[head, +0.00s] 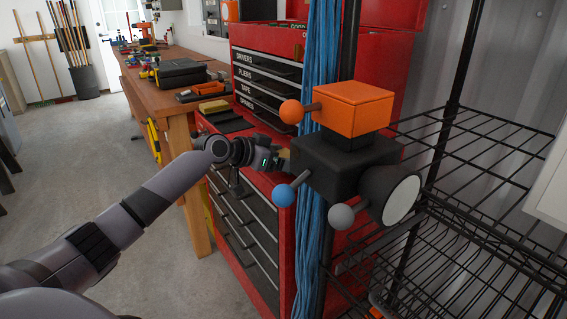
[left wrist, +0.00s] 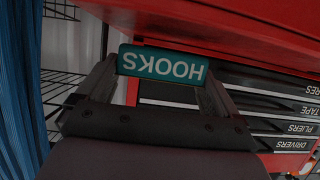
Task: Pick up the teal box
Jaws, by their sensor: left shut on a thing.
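The teal box (left wrist: 162,64), with white "HOOKS" lettering that appears upside down, sits between the fingers of my left gripper (left wrist: 165,75) in the left wrist view. The fingers are shut on its two ends. In the head view my left gripper (head: 280,160) is at the red tool chest (head: 262,178), above its lower drawers and in front of the upper ones. There the box cannot be made out; a dark block partly blocks the view. My right gripper is not in view.
The dark block (head: 345,165), with an orange block (head: 353,106) and coloured balls, stands close right of the gripper. Blue cords (head: 318,60) hang behind it. A black wire rack (head: 480,150) fills the right. A wooden workbench (head: 150,85) stands left; the floor there is mostly clear.

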